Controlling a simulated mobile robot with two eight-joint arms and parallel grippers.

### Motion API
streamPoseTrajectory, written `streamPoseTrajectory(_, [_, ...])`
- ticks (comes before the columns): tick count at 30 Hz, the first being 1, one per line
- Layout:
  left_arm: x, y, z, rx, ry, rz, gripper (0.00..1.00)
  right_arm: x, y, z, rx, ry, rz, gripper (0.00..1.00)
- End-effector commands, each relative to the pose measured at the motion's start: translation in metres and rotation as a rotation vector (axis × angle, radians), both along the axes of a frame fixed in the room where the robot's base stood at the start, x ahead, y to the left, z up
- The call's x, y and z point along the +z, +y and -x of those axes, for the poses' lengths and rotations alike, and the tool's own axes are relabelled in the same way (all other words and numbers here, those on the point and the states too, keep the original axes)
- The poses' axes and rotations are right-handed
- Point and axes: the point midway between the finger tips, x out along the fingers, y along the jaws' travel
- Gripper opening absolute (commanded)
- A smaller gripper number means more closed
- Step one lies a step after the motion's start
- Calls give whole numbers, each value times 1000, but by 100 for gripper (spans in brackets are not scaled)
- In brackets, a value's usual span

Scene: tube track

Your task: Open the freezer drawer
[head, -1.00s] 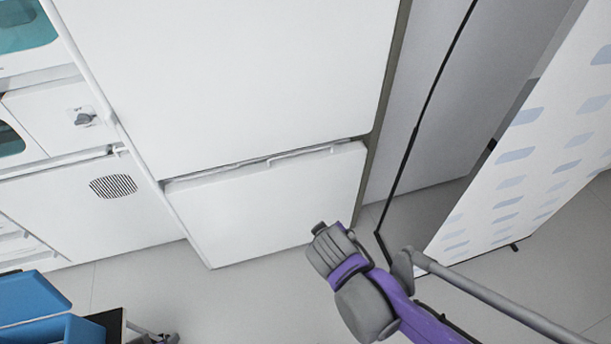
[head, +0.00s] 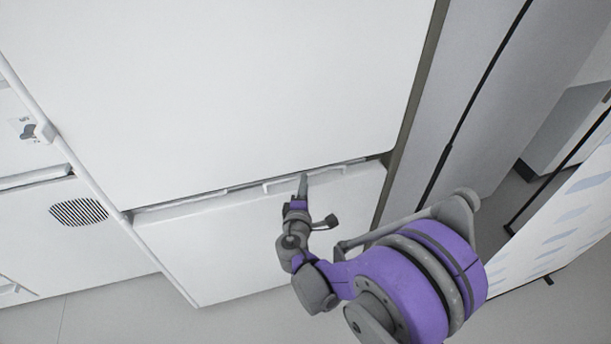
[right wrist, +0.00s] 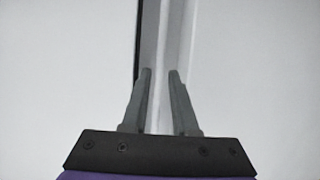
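The freezer drawer (head: 215,245) is the white lower front of the tall cabinet, and it looks closed. Its pale handle bar (head: 275,185) runs along the drawer's top edge, partly hidden behind my gripper. My right gripper (head: 302,182) is at this handle, with its fingers pointing up toward the gap above the drawer. In the right wrist view the two fingers of my right gripper (right wrist: 160,75) stand apart, with a pale vertical bar between them. I cannot tell whether either finger touches the bar. My left gripper is not in view.
The large white upper door (head: 210,90) is above the drawer. A white cabinet with a round-ended vent (head: 78,212) stands at the left. A grey panel (head: 470,100) is at the right. The grey floor (head: 110,315) in front of the drawer looks clear.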

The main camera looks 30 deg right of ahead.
Motion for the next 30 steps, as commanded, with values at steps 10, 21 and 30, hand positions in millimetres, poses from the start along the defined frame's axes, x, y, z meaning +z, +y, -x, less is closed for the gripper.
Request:
streamPoseTrajectory(10, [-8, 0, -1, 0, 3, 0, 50, -10, -29, -39, -2, 0, -1, 27])
streamPoseTrajectory(21, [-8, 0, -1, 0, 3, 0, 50, -10, -32, -42, -1, 0, -1, 25])
streamPoseTrajectory(30, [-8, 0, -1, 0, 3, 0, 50, -10, -31, -42, -1, 0, -1, 0])
